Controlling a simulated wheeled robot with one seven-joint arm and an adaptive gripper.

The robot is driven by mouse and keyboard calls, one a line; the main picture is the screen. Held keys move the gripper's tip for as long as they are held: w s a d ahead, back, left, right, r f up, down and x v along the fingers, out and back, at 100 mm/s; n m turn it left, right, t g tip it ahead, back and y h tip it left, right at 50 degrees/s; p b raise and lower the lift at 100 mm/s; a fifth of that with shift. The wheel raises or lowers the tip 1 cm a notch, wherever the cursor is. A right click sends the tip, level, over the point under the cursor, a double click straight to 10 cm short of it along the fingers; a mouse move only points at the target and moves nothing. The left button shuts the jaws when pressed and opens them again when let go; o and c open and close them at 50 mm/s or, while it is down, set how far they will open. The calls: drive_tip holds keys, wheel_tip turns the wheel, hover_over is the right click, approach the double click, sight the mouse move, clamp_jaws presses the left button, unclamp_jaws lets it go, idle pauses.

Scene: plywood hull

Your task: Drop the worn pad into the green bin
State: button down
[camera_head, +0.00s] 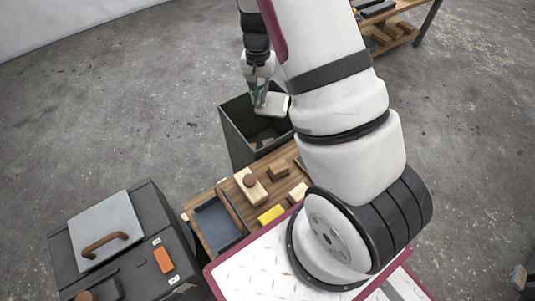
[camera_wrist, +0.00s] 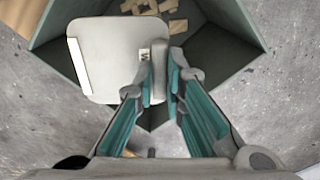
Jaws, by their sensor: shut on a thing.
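The worn pad (camera_wrist: 103,52) is a flat, light grey-white plate with rounded corners and a white strip along one edge. It also shows in the head view (camera_head: 274,104). My gripper (camera_wrist: 160,77) is shut on the pad's edge and holds it over the mouth of the green bin. The green bin (camera_head: 234,138) is a dark green, open-topped box on the floor beside the wooden bench. In the wrist view the bin's wall (camera_wrist: 222,77) shows below the pad, and several wood offcuts (camera_wrist: 150,6) lie inside. The pad hides part of the bin's inside.
A wooden bench (camera_head: 232,187) in front of the bin holds wood blocks, a yellow block (camera_head: 271,214) and a dark tray (camera_head: 216,226). A dark machine with a grey lid (camera_head: 105,231) stands at the lower left. Open concrete floor surrounds the bin's left side.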

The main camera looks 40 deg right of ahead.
drive_tip(key=shift+f+b, duration=0.7)
drive_tip(key=shift+f, duration=0.5)
drive_tip(key=c, duration=1.6)
unclamp_jaws()
drive_tip(key=shift+r, duration=0.1)
wheel_tip(320, 180, up, 12)
drive_tip(key=shift+f, duration=0.1)
